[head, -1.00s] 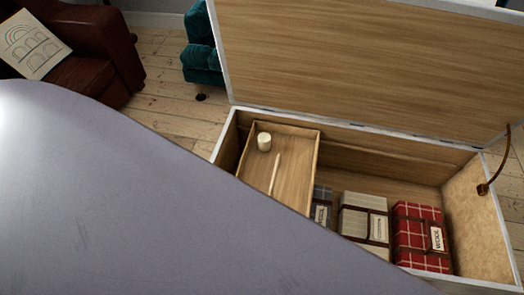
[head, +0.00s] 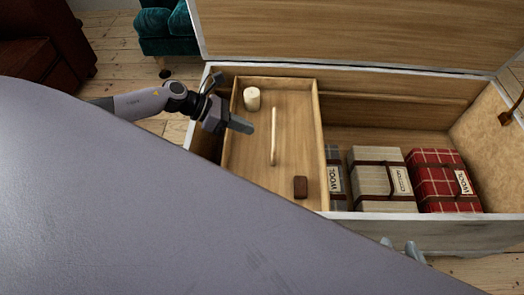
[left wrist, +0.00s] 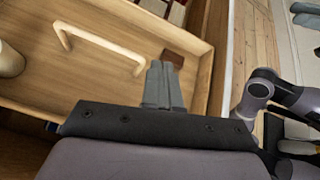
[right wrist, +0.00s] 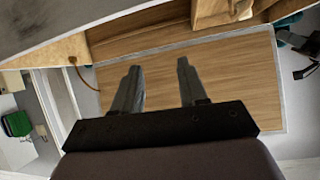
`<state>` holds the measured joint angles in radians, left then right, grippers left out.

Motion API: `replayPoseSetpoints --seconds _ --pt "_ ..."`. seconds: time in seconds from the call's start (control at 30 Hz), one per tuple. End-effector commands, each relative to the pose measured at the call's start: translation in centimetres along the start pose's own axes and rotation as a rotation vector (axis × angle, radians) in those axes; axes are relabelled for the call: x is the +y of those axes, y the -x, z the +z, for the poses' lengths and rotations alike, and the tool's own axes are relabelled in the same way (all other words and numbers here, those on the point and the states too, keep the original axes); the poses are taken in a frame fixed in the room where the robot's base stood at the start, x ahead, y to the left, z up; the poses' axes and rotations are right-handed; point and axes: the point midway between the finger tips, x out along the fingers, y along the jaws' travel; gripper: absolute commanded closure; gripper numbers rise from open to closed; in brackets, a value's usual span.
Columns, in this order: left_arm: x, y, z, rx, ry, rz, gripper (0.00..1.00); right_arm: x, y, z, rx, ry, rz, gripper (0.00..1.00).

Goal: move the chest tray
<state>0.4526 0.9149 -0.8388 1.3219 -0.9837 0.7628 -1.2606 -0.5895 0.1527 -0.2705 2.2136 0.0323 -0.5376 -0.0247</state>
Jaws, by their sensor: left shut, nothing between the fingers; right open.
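The wooden tray (head: 247,165) sits in the left part of the open chest (head: 455,231). A pale handle (head: 274,137) stands on its floor, with a cream candle (head: 252,99) and a small dark brown block (head: 300,187). My left gripper (head: 250,128) is shut and empty above the tray, left of the handle. In the left wrist view its closed fingertips (left wrist: 163,68) appear near the brown block, with the handle (left wrist: 100,42) beyond. My right gripper (right wrist: 158,66) is open and empty. In the head view only its fingertips (head: 405,248) show, by the chest's front wall.
Several folded wool blankets, including beige (head: 375,180) and red plaid (head: 442,180), lie right of the tray. The raised lid (head: 350,35) stands behind. My own grey body hides much of the front left. A teal seat (head: 165,30) stands back left, with bare floorboards nearby.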

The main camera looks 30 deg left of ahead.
Motion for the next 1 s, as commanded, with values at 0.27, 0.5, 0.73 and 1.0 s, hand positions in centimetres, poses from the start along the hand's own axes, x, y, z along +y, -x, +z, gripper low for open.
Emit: replayPoseSetpoints --seconds 0.27,0.5,0.73,1.0 --pt "4.7 3.7 -4.4 0.206 -0.267 0.013 1.0 -0.5 -1.2 1.4 0.018 0.003 -0.015 0.57" --pt "4.8 0.9 -5.0 0.212 -0.278 0.01 1.0 -0.8 -1.6 1.4 0.026 -0.018 -0.033 0.57" --pt "5.0 -4.1 -6.1 0.21 -0.275 0.01 1.0 -1.6 -2.4 1.6 0.043 -0.063 -0.071 0.57" --pt "4.7 -8.0 -4.9 0.21 -0.277 0.011 1.0 -2.1 -2.6 1.3 0.053 -0.09 -0.096 0.57"
